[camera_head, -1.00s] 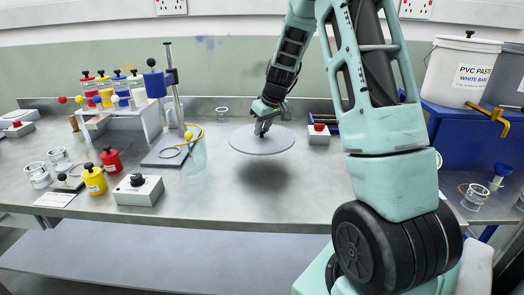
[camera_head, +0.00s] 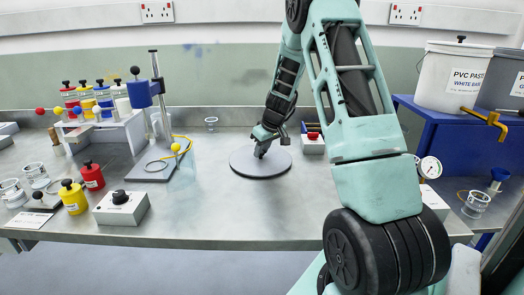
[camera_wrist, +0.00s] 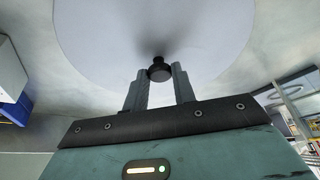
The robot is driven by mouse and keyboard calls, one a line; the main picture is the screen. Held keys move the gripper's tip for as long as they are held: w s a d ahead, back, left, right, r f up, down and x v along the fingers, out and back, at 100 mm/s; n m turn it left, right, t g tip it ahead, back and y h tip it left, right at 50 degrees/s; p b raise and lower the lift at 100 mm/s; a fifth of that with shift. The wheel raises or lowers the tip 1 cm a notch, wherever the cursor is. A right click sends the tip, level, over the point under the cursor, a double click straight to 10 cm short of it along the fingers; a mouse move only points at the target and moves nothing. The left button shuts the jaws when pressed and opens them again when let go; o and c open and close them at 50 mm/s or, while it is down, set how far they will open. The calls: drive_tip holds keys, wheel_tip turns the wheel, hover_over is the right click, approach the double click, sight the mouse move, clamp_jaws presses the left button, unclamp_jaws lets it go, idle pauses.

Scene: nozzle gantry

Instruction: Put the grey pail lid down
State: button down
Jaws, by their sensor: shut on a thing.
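The grey pail lid (camera_head: 245,164) is a flat round disc at the middle of the steel bench. It lies level, on the bench or just above it; no clear gap or separate shadow shows under it. My gripper (camera_head: 261,152) is above the lid's centre, pointing down, shut on its small dark knob. In the wrist view the lid (camera_wrist: 100,35) fills the top, and the black knob (camera_wrist: 159,71) sits between the tips of my two fingers (camera_wrist: 158,82).
A stand (camera_head: 150,90) with a yellow cable is left of the lid. A small beaker (camera_head: 211,124) is behind it, and a box with a red button (camera_head: 312,144) is to the right. A grey box with a black dial (camera_head: 121,207) is front left. The bench in front is clear.

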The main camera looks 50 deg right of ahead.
drive_tip(key=shift+f, duration=0.25)
drive_tip(key=c, duration=1.1)
unclamp_jaws()
drive_tip(key=shift+c, duration=0.2)
